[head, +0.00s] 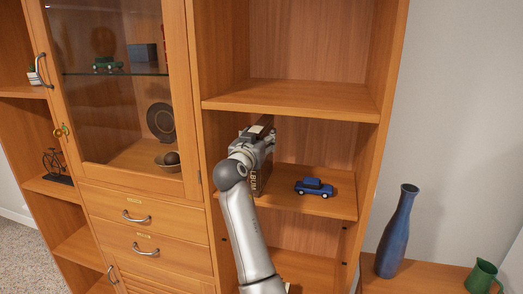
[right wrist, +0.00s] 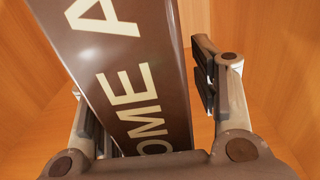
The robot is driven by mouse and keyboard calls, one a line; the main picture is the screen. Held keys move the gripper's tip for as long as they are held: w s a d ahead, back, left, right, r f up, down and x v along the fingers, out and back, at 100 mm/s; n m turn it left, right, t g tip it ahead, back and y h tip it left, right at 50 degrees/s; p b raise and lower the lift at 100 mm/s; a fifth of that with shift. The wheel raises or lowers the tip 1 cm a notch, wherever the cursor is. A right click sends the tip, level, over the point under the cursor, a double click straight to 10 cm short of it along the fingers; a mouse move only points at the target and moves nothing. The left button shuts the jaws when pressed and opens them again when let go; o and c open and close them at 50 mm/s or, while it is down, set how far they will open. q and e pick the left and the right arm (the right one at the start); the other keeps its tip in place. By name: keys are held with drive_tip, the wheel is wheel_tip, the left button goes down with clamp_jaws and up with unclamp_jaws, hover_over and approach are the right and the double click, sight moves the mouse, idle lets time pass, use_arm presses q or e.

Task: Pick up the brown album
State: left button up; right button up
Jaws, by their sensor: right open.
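The brown album (head: 262,178) stands upright on the middle shelf of the wooden cabinet, near the shelf's left side. Its spine carries large cream letters. My right gripper (head: 262,137) is at the album's upper part and hides much of it in the head view. In the right wrist view the album (right wrist: 130,75) is between the two open fingers of my right gripper (right wrist: 145,100). The right-hand finger is apart from it; I cannot tell whether the left one touches it. My left gripper is not in view.
A blue toy car (head: 314,187) stands on the same shelf (head: 335,205), right of the album. The shelf above (head: 290,97) is empty. A glass-doored cabinet section (head: 120,120) is at left. A blue vase (head: 397,235) and green mug (head: 482,277) stand at lower right.

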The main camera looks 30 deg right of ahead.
drive_tip(key=shift+w+d, duration=0.25)
drive_tip(key=shift+d, duration=0.05)
drive_tip(key=shift+c, duration=0.2)
clamp_jaws()
drive_tip(key=shift+r, duration=0.1)
